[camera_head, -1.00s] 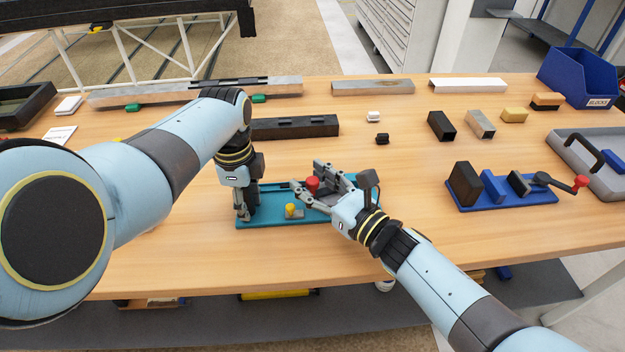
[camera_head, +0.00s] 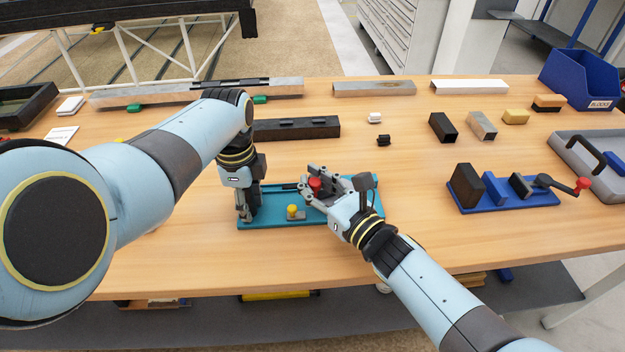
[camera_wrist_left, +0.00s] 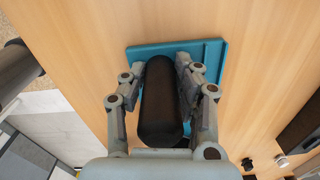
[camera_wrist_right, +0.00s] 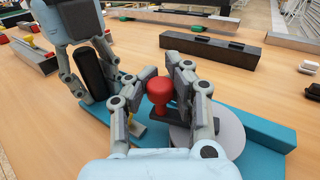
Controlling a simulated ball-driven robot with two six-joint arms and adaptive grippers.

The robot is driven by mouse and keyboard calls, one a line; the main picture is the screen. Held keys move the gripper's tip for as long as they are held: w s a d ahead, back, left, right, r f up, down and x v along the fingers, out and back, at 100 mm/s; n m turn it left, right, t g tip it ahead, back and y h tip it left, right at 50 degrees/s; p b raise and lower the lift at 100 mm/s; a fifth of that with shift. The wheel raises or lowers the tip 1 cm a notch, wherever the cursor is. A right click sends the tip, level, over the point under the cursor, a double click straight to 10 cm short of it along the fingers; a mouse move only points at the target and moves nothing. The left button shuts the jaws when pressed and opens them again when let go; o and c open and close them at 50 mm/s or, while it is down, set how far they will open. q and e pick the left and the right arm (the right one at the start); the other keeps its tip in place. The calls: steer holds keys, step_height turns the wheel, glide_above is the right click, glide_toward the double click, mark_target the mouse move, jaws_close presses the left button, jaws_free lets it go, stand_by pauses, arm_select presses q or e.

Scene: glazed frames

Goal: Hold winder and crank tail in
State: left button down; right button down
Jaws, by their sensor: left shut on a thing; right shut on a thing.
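The winder has a teal base (camera_head: 285,218) lying on the table. My left gripper (camera_wrist_left: 162,90) is shut on a dark rounded block (camera_wrist_left: 160,105) at the base's left end. My right gripper (camera_wrist_right: 158,90) is shut on a red crank knob (camera_wrist_right: 160,92), which also shows in the head view (camera_head: 315,185). A grey disc (camera_wrist_right: 225,130) sits beside the knob on the base, partly behind the right fingers. A yellow knob (camera_head: 292,210) stands near the base's front edge. The crank arm is mostly hidden by my right gripper, and I cannot make out the tail.
A blue fixture with a red-handled crank (camera_head: 505,190) stands to the right. A dark bar (camera_head: 295,128) lies behind the winder. Small blocks (camera_head: 482,125), a grey tray (camera_head: 565,155) and a blue bin (camera_head: 580,78) are at the right. The front table strip is clear.

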steer(key=shift+d, duration=0.25)
stand_by(0.6)
steer(key=c, duration=1.6)
jaws_free()
steer(key=o, duration=0.5)
steer(key=shift+a, duration=0.15)
steer(key=shift+s, duration=0.1)
steer(key=v, duration=1.2)
